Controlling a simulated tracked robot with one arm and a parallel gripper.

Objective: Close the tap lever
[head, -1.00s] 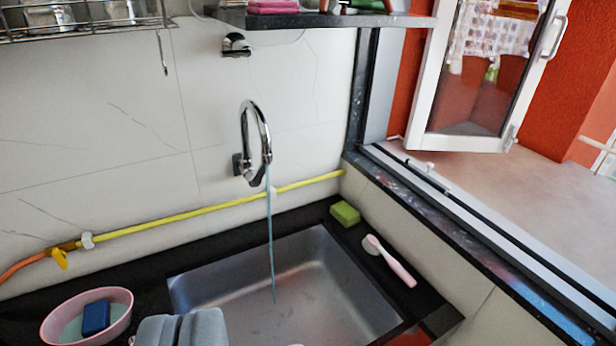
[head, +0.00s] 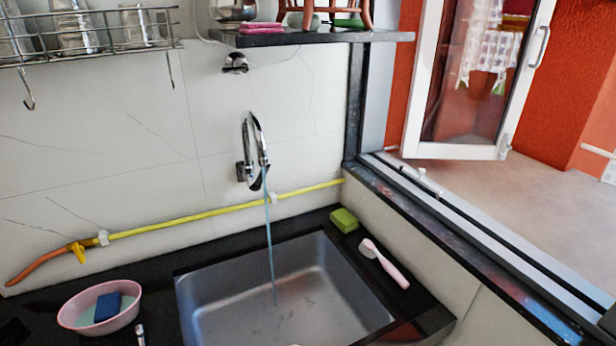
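A chrome tap (head: 254,150) with a curved spout is fixed to the white tiled wall. A thin stream of water (head: 270,245) runs from its spout down into the steel sink (head: 215,300). No lever can be made out clearly on the tap itself. A yellow lever-like handle (head: 79,252) sits on the pipe at the left, where orange meets yellow. My gripper is not in view.
A pink bowl (head: 68,316) with a blue sponge (head: 107,306) stands left of the sink. A green sponge (head: 344,219) and a pink brush (head: 386,264) lie at its right. A shelf (head: 310,38) and a wire rack (head: 90,48) overhang. An open window (head: 485,152) is at right.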

